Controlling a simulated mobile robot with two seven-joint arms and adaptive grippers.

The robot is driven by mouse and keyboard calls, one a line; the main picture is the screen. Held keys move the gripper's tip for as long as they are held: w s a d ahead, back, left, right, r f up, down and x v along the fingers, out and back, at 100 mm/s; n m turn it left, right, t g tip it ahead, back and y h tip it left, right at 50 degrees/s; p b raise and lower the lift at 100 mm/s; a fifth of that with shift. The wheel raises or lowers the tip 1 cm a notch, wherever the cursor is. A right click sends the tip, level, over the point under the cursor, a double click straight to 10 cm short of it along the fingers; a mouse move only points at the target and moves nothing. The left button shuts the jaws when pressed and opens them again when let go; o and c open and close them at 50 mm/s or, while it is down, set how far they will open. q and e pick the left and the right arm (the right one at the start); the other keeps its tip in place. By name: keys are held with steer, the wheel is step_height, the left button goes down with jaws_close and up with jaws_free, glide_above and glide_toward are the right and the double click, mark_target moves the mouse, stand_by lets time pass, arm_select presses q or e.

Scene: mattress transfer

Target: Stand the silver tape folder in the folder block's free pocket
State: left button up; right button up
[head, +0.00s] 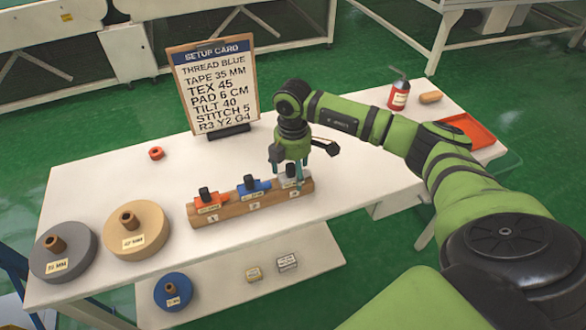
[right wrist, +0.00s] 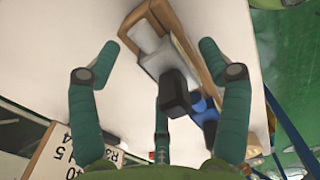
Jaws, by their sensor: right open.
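The wooden folder block (head: 240,208) lies on the white table with a red folder (head: 208,200) at its left and a blue folder (head: 252,186) in its middle. The silver tape folder (head: 289,182) is at the block's right-hand place, partly hidden by my right gripper (head: 289,176). The right wrist view shows the silver folder (right wrist: 158,58) with its black knob against the wooden block (right wrist: 183,48). My right gripper (right wrist: 162,62) is open, its fingers spread around the folder with gaps visible. How deep the folder sits is hidden. My left gripper is not in view.
A setup card (head: 212,90) stands behind the block. A grey roll (head: 75,262) and a tan roll (head: 150,222) lie at left, a red ring (head: 156,153) behind them. A red bottle (head: 398,96) and an orange tray (head: 478,132) are at right. A lower shelf holds a blue roll (head: 172,303).

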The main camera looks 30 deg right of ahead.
step_height(320, 180, up, 12)
steer(key=shift+r, duration=0.1)
stand_by(0.5)
